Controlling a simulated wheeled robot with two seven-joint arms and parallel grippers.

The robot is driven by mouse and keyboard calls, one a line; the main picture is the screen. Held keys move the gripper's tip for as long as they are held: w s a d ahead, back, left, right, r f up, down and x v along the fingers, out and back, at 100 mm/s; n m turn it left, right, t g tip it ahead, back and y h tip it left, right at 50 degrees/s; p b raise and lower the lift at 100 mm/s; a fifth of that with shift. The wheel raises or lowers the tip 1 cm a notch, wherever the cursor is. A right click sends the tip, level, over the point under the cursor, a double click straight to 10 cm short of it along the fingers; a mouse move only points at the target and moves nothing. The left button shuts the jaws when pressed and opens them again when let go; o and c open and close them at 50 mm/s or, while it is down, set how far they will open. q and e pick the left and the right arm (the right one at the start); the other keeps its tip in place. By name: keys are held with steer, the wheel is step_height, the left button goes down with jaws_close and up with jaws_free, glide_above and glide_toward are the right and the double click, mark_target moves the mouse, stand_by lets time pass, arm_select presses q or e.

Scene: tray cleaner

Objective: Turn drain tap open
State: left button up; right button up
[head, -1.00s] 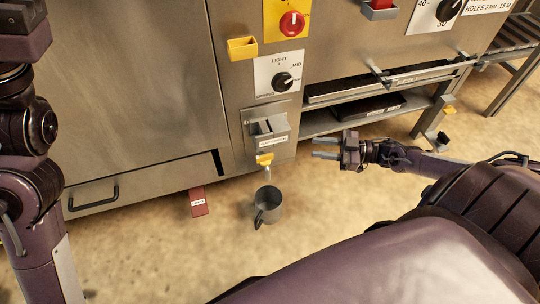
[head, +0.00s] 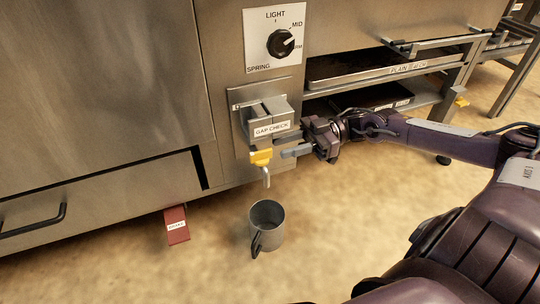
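The drain tap (head: 261,158) has a yellow handle and a short grey spout pointing down. It sits low on the steel machine's front, under a grey block labelled GAP CHECK (head: 271,129). A grey metal mug (head: 267,226) stands on the floor below the spout. My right gripper (head: 288,146) comes in from the right, its fingers pointing left toward the yellow handle. The lower finger's tip is close to the handle's right side; I cannot tell whether it touches. The fingers look apart, with the upper one hard to make out against the block. My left gripper is out of view.
A black LIGHT knob (head: 281,43) is above the tap. Trays (head: 375,66) sit on shelves to the right. A red pedal (head: 177,226) and a drawer with a black handle (head: 34,222) are at left. Floor around the mug is clear.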

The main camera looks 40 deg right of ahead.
mark_target(271, 151)
steer(key=b+x, duration=0.2)
steer(key=x, duration=0.2)
steer(key=shift+w+a, duration=0.1)
steer(key=shift+a, duration=0.05)
jaws_close()
